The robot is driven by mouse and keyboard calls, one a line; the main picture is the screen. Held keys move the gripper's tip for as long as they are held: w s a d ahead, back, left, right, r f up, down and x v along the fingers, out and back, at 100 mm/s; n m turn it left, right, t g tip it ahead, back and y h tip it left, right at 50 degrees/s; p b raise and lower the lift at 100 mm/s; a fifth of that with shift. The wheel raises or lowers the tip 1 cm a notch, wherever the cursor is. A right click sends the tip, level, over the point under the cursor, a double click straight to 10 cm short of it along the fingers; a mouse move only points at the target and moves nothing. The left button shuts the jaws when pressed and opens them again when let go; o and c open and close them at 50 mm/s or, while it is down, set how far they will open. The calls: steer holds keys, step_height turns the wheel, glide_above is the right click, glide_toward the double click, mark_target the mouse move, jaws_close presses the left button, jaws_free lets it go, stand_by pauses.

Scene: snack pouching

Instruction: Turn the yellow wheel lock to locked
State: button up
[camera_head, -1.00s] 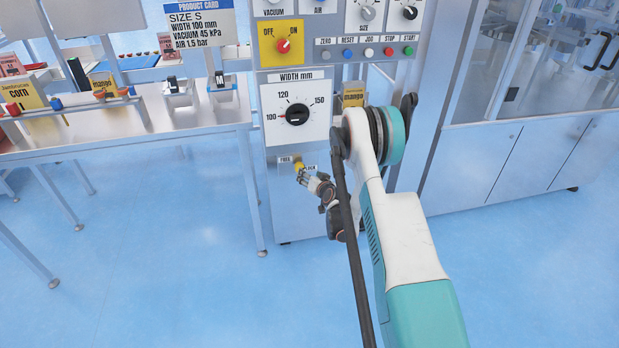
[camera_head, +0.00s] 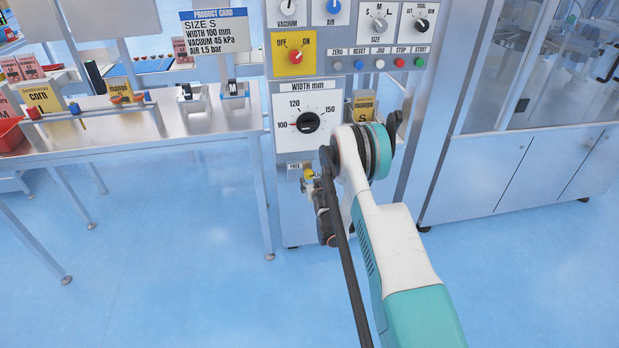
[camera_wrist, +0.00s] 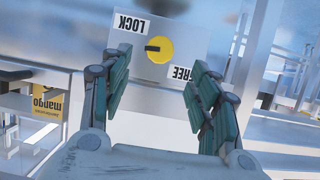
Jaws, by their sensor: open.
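The yellow wheel lock (camera_head: 309,174) is a small round knob low on the front of the grey machine column. In the wrist view the yellow knob (camera_wrist: 163,55) carries a short black bar that lies toward the left of its face. Its plate has a LOCK label (camera_wrist: 132,24) at upper left and a FREE label (camera_wrist: 182,73) at lower right; the bar is not clearly on either label. My gripper (camera_wrist: 150,88) is open and empty, its two fingers apart with the knob ahead between them. In the head view my gripper (camera_head: 309,187) is just below the knob, partly hidden by my arm.
The WIDTH dial (camera_head: 308,122) is above the lock, set near 100. A steel table (camera_head: 205,127) with pouches and fixtures stands to the left. A glazed cabinet (camera_head: 530,165) stands at right. A mango pouch (camera_wrist: 45,103) shows at left in the wrist view.

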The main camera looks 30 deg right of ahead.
mark_target(309, 176)
steer(key=b+x, duration=0.2)
steer(key=x, duration=0.7)
steer(key=shift+f+b, duration=0.1)
steer(key=shift+b, duration=0.2)
steer(key=c, duration=1.1)
